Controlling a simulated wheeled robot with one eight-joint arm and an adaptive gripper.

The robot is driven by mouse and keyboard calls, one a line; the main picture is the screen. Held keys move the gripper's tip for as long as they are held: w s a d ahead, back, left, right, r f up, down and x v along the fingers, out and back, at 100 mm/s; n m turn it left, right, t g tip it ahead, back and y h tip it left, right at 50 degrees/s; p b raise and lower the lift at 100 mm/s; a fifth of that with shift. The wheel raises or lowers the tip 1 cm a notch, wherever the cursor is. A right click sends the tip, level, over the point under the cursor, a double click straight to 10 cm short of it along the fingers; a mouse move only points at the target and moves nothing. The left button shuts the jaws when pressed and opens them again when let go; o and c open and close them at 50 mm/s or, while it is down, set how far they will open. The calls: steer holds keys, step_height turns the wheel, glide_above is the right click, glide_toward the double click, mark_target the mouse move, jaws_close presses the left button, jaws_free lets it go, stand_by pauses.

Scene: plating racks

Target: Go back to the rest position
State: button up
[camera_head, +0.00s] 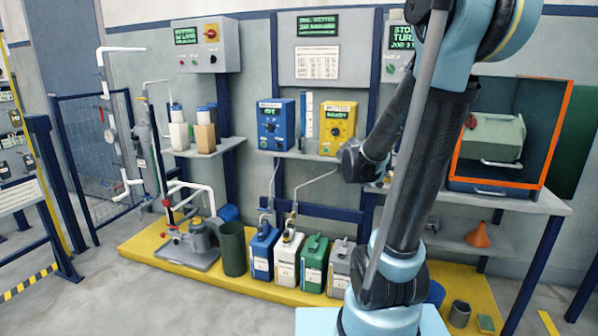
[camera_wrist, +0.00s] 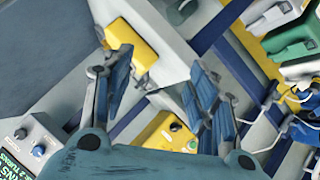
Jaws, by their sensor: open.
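My gripper (camera_wrist: 162,95) shows in the wrist view with its two blue-padded fingers spread wide apart. Nothing is held between them; shelf edges and a yellow box lie behind the gap. In the head view my arm rises at centre right and bends over at the top. Its dark far section comes down toward the shelf, and I cannot make out the gripper there.
A blue pump box (camera_head: 276,125) and a yellow one (camera_head: 338,126) stand on the wall shelf near my arm. Several canisters, including a green one (camera_head: 314,262), stand on the yellow platform (camera_head: 150,250). An orange-framed cabinet (camera_head: 560,125) is at right. The floor in front is clear.

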steer(key=s+a+f+g+y, duration=0.2)
steer(key=s+a+f, duration=0.1)
steer(key=s, duration=0.6)
steer(key=s+a+f+g+y, duration=0.2)
steer(key=s+a+f, duration=0.1)
steer(key=s, duration=0.7)
steer(key=s+a+f+g+y, duration=0.2)
steer(key=s+a+f, duration=0.1)
steer(key=s, duration=0.6)
steer(key=shift+s+m+y, duration=0.2)
steer(key=shift+m+y, duration=0.1)
steer(key=shift+y, duration=0.1)
steer(key=shift+w+f+g, duration=0.2)
steer(key=shift+w+g, duration=0.1)
steer(key=shift+w, duration=0.2)
